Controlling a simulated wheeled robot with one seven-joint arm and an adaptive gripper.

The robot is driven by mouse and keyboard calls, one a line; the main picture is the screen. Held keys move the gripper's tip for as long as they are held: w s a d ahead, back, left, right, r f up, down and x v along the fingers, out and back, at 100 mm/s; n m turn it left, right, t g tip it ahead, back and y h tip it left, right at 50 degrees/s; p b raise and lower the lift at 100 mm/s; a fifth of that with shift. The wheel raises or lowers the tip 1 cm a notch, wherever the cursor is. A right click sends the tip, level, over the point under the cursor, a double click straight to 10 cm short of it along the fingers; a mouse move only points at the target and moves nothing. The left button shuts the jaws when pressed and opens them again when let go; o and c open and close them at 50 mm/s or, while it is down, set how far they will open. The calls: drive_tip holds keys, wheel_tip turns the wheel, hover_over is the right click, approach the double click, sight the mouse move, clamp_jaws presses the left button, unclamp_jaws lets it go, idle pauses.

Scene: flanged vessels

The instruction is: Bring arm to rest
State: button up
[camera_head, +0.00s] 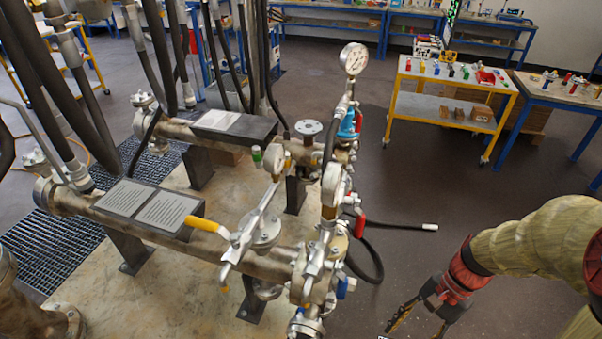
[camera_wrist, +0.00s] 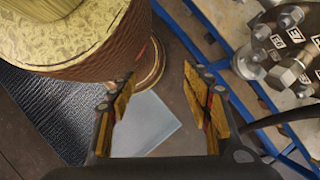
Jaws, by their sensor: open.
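My gripper (camera_head: 418,318) is at the lower right in the head view, at the end of my arm, which comes in from the right edge in a yellowish sleeve with red bands. The jaws point down and to the left, clear of the flanged pipework to their left. In the wrist view my gripper (camera_wrist: 163,100) shows two yellow-lined fingers spread apart, with nothing between them. Below the gap lie dark floor and a pale flat sheet (camera_wrist: 146,124); what the sheet belongs to I cannot tell.
Flanged vessels (camera_head: 215,245) with gauges, a yellow-handled valve (camera_head: 205,225) and hoses fill the left and middle. A black hose (camera_head: 400,225) sticks out rightward. A yellow cart (camera_head: 445,105) and a blue table (camera_head: 560,95) stand behind. Dark floor (camera_head: 420,185) between is open.

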drive_tip(key=a+r+n+t+h, duration=0.2)
drive_tip(key=a+r+n+t, duration=0.1)
drive_tip(key=r, duration=0.7)
drive_tip(key=a+r+n+t+h, duration=0.2)
drive_tip(key=r+n+t, duration=0.3)
drive_tip(key=r+n, duration=0.3)
wheel_tip(320, 180, up, 3)
drive_tip(key=shift+a+f+h, duration=0.15)
drive_tip(key=shift+a+h, duration=0.15)
drive_tip(key=shift+a, duration=0.1)
idle(0.4)
